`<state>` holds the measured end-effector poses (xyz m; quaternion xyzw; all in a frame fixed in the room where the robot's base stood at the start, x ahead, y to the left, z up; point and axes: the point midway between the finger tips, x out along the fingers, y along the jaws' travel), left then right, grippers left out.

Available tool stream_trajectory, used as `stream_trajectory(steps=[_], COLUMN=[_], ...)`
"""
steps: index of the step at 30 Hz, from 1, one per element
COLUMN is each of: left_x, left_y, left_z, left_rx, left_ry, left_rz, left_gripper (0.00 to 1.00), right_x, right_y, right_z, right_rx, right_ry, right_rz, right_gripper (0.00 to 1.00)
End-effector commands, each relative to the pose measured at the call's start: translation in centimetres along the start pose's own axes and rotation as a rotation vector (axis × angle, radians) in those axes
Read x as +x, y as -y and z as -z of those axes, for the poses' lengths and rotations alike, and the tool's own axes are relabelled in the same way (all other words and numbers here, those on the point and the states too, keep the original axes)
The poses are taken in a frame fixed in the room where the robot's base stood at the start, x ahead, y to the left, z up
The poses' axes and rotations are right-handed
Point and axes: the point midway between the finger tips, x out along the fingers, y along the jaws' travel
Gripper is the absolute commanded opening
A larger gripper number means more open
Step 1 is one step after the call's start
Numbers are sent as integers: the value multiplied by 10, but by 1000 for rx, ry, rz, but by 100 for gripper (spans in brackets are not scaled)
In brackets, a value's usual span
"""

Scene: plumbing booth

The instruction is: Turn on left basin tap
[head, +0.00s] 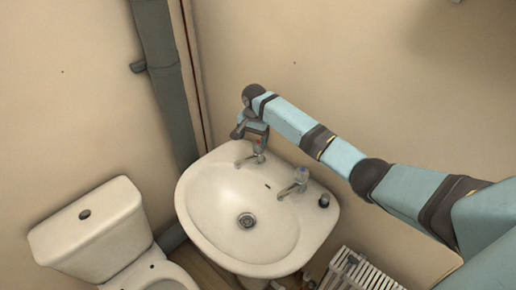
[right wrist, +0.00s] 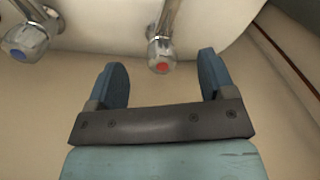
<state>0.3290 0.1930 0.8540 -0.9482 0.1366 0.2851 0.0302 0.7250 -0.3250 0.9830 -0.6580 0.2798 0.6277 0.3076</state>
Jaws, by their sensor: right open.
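The left basin tap (head: 258,157) is chrome with a red mark on its top. It stands on the back left of the white basin (head: 188,205). My right gripper (head: 254,132) is over this tap and partly hides it. In the right wrist view, the red-marked tap (right wrist: 161,52) shows between the two blue fingertips of the open gripper (right wrist: 162,72), with a gap on each side. I cannot tell how deep the tap sits between them. My left gripper is not in view.
A second tap with a blue mark (head: 298,181) stands on the basin's right, with a small dark round item (head: 324,200) beside it. A toilet (head: 92,232) is at the left, a grey pipe (head: 165,80) behind, and a white radiator (head: 350,272) at the lower right.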

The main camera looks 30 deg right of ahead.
Motion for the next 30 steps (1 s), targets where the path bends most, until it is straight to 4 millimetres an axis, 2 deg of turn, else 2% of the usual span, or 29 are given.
stream_trajectory(steps=[1,5,8,10,14,24,30], left_x=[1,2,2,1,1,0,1], left_y=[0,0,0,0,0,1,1], left_z=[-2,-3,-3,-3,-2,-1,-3], left_rx=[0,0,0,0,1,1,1], left_ry=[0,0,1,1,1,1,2], left_rz=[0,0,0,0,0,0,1], left_gripper=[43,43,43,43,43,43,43], right_x=[-15,-41,-49,-48,-32,40,71], right_y=[2,3,2,2,0,-4,-5], right_z=[16,38,46,48,47,45,44], right_rx=[47,140,175,184,185,184,182], right_ry=[0,12,17,19,20,20,20], right_rz=[-15,-43,-56,-59,-60,-61,-58], right_gripper=[76,76,76,76,76,76,76])
